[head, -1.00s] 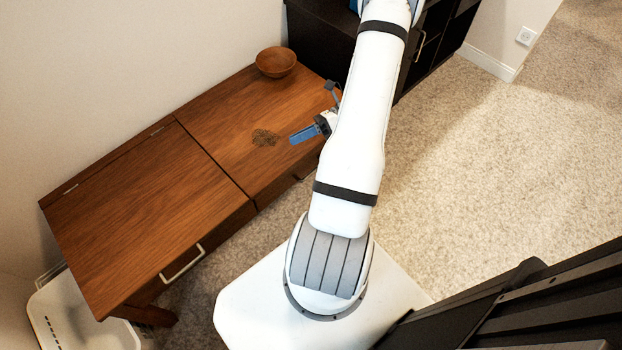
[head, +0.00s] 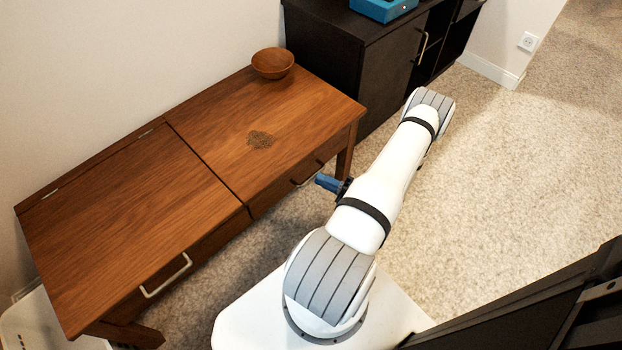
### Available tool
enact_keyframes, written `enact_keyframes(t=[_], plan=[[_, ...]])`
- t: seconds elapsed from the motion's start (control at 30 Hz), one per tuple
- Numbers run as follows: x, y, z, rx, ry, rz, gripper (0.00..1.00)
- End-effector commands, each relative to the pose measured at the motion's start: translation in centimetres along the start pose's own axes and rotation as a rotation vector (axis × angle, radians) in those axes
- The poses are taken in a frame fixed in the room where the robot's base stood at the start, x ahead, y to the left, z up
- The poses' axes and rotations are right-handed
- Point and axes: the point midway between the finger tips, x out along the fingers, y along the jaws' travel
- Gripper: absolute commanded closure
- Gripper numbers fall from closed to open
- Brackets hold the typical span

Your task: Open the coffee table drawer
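The wooden coffee table (head: 140,215) stands along the wall at the left of the head view. Its front has two drawers. The near drawer has a pale bar handle (head: 167,276), and the far drawer (head: 275,192) has a darker handle (head: 308,173). Both drawer fronts look flush with the table. My gripper (head: 326,182) shows only its blue finger part beside my arm, just in front of the far drawer's handle. A small gap seems to lie between them. The rest of the gripper is hidden behind my arm, so its opening cannot be made out.
A black cabinet (head: 345,60) with a blue box (head: 383,8) stands beyond the table. A white object (head: 40,325) is at lower left. Carpet is clear at right.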

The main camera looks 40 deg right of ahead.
Motion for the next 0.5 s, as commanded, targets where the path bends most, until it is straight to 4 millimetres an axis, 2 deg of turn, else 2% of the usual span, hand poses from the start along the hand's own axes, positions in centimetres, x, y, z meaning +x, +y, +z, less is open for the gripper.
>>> enact_keyframes(t=[0.2, 0.5], plan=[[2.9, -0.1, -0.1, -0.001, 0.003, -0.001, 0.81], [3.9, 0.0, -0.1, -0.002, 0.001, -0.001, 0.81]])
